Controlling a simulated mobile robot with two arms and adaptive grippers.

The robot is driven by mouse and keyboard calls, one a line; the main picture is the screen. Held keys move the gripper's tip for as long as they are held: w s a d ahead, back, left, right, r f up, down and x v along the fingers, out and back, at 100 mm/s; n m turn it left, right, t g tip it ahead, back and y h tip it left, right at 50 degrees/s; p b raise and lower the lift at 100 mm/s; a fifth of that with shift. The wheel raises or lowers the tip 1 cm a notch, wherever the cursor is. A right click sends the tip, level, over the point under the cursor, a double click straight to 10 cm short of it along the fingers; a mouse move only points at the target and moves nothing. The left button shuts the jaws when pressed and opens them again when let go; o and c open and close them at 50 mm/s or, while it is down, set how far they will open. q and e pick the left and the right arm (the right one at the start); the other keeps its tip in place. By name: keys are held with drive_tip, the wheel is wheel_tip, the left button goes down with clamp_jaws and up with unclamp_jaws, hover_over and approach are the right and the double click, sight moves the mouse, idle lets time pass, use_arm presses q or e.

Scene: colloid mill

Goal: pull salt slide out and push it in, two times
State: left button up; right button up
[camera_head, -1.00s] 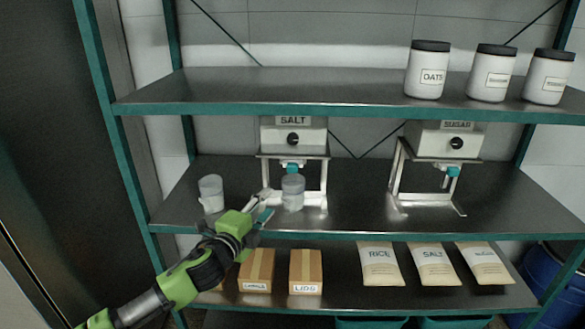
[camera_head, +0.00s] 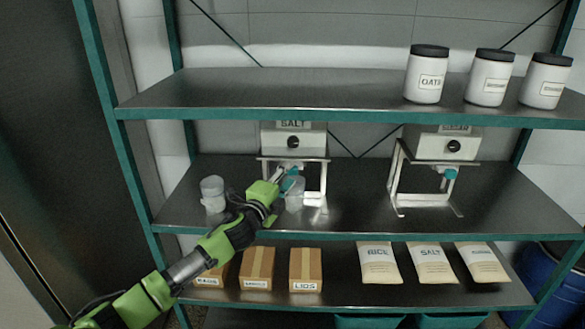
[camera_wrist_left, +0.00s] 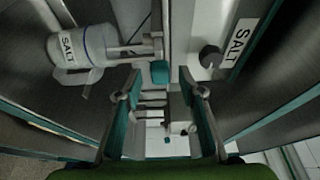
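The salt dispenser (camera_head: 293,139) is a pale box with a SALT label and dark knob, on a metal stand on the middle shelf. In the left wrist view its teal slide knob (camera_wrist_left: 160,72) shows under the box, between my left gripper's fingertips and apart from both. My left gripper (camera_head: 286,178) is open in front of the stand; it also shows in the left wrist view (camera_wrist_left: 161,78). In the head view it partly hides the slide. A clear jar (camera_head: 295,201) stands under the dispenser, partly behind the gripper; its SALT label shows in the wrist view. My right gripper is not in view.
Another clear jar (camera_head: 212,190) stands to the left. The second dispenser (camera_head: 446,143) stands to the right, with clear shelf between. The upper shelf edge (camera_head: 350,116) runs above the dispensers. Boxes (camera_head: 257,265) and bags (camera_head: 380,263) sit on the lower shelf.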

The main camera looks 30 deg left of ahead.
sight(291, 173)
use_arm(q)
drive_tip(key=shift+w+a, duration=0.2)
drive_tip(key=shift+w, duration=1.45)
clamp_jaws()
